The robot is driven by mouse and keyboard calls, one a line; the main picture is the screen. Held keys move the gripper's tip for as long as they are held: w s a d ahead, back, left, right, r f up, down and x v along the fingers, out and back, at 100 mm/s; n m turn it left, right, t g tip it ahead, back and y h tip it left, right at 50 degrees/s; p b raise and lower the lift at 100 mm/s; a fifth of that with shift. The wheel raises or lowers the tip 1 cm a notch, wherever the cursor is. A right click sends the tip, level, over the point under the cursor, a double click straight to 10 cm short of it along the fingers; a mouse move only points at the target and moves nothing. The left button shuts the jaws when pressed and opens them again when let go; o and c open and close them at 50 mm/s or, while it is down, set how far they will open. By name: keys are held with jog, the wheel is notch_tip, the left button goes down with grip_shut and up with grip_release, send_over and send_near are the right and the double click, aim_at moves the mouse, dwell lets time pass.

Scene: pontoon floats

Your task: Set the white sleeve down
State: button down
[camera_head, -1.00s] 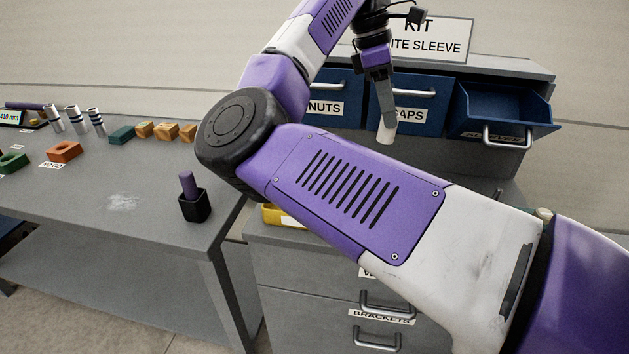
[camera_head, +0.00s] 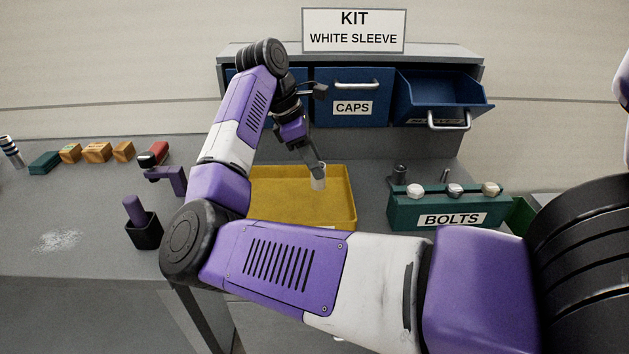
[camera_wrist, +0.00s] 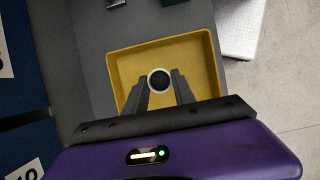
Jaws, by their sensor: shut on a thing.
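The white sleeve (camera_head: 318,178) is a short pale tube held upright at the end of my gripper (camera_head: 314,166). In the wrist view the sleeve (camera_wrist: 159,81) shows end-on as a pale ring with a dark bore, between the two fingers of my gripper (camera_wrist: 160,88). My gripper is shut on it. Both are over the yellow tray (camera_head: 345,200), which also fills the middle of the wrist view (camera_wrist: 120,62). The tray looks empty in what shows. Whether the sleeve touches the tray floor I cannot tell. A sign (camera_head: 354,30) reads "KIT WHITE SLEEVE".
Behind the tray is a blue drawer marked CAPS (camera_head: 353,98); an open blue drawer (camera_head: 445,88) juts out at right. A green BOLTS holder (camera_head: 448,212) stands right of the tray. A black cup (camera_head: 144,230) with a purple-handled item and several blocks (camera_head: 97,152) are at left.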

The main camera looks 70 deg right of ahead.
aim_at(315, 182)
jog(key=shift+f, duration=2.8)
jog(key=c, duration=1)
grip_release()
jog(key=shift+c, duration=0.2)
jog(key=b+v, duration=0.1)
jog(key=v, duration=1.1)
